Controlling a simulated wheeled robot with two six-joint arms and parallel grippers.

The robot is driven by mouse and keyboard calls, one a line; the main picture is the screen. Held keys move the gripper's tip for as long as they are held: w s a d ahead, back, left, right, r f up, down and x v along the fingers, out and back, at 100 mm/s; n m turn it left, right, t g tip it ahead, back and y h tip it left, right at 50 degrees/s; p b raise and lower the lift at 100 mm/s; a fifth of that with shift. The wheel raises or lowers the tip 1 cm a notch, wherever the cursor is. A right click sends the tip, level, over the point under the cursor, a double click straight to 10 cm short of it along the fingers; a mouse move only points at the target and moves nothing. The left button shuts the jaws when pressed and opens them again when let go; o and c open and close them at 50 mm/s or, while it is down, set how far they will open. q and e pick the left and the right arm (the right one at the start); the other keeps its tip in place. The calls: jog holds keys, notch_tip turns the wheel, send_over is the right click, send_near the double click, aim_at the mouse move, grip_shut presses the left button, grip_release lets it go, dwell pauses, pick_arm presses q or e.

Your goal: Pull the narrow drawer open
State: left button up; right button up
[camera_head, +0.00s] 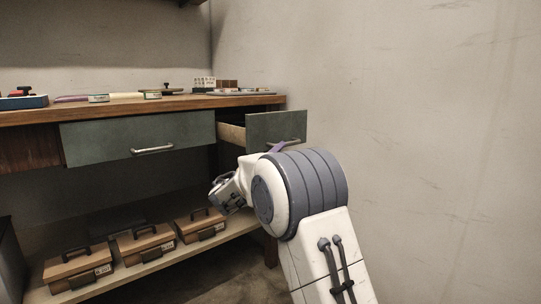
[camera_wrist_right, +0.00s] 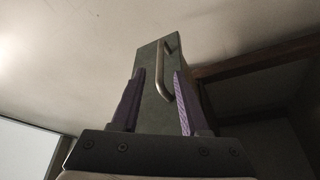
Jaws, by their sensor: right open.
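The narrow drawer (camera_head: 276,126) is the grey-green one at the right end of the wooden workbench. It stands partly open, with its pale wooden side (camera_head: 231,132) showing. My right gripper (camera_head: 280,147) is at the lower part of its front, mostly hidden behind my own arm; a purple finger shows. In the right wrist view, the metal bar handle (camera_wrist_right: 162,82) on the drawer front (camera_wrist_right: 150,112) appears between the two spread purple fingers of my right gripper (camera_wrist_right: 160,73). The fingers are open, and I see no clear contact with the handle. My left gripper is not in view.
A wide closed drawer (camera_head: 138,138) with a bar handle is to the left. Tools and small items lie on the benchtop (camera_head: 150,103). Several brown boxes (camera_head: 147,242) stand on the lower shelf. A bare wall (camera_head: 420,110) is at the right.

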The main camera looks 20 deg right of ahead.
jog(key=shift+p+v, duration=0.35)
jog(key=shift+v, duration=1.65)
jog(key=s+a+f+n+g+y+p, duration=0.15)
jog(key=s+a+g+y+p, duration=0.35)
jog(key=s+a, duration=0.65)
jog(key=s+a+f+n+g+y+p, duration=0.1)
jog(key=s+a+n+g+y+p, duration=0.2)
jog(key=s+a+y+p, duration=0.85)
jog(key=s+a+f+n+g+y+p, duration=0.2)
jog(key=s+a+g+p, duration=0.15)
jog(key=s, duration=1.55)
notch_tip(320, 180, up, 37)
jog(key=p, duration=3.5)
jog(key=shift+w+h+p, duration=0.2)
jog(key=shift+h+p, duration=0.15)
